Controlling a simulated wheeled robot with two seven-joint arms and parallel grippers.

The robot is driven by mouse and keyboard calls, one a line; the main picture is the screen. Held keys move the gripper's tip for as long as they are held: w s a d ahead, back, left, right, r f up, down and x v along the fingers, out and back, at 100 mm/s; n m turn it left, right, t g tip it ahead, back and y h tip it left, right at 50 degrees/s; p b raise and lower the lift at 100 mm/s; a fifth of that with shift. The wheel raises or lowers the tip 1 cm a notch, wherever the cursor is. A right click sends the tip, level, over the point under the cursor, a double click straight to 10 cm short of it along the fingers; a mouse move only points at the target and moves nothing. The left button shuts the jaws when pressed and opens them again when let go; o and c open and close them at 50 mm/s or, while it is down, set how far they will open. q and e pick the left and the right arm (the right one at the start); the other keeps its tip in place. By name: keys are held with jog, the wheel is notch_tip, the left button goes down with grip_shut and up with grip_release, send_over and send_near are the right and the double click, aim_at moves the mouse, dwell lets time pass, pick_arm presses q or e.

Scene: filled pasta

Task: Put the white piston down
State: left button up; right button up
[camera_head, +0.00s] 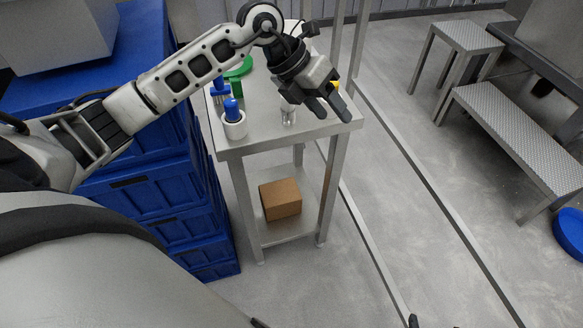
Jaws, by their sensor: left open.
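My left gripper (332,111) is over the right front part of the small metal table (262,138), its two dark fingers apart and nothing seen between them. A small pale, shiny upright piece (288,115) stands on the table just left of the fingers, its top partly hidden by the gripper; it may be the white piston. A white cylinder with a blue knob (234,124) stands near the table's left front corner. I cannot tell for sure which of these is the piston. Small dark tips at the bottom edge may be my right gripper (431,322).
A green item (240,68) and a blue item (219,88) are farther back on the table; a bit of yellow (335,85) shows behind the gripper. A cardboard box (281,199) is on the lower shelf. Blue crates (150,187) stand close on the left.

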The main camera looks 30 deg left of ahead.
pick_arm(q)
jog(key=s+d+n+t+h, duration=0.1)
jog(key=s+d+n+h, duration=0.35)
jog(key=d+h, duration=0.65)
jog(key=s+a+f+n+t+y, duration=0.25)
jog(key=f+n+t+y, duration=0.35)
jog(key=n, duration=0.7)
jog(key=s+a+f+n+t+y, duration=0.2)
jog(key=a+f+n+t+y, duration=0.25)
jog(key=f+n+y, duration=0.65)
jog(key=s+f+n+g+h, duration=0.1)
jog(key=s+f+n+g, duration=0.3)
jog(key=s, duration=0.5)
notch_tip(320, 180, down, 2)
jog(key=n, duration=0.3)
jog(key=shift+s+f+g+h, duration=0.25)
jog(key=shift+s+g+h, duration=0.1)
jog(key=shift+h, duration=0.05)
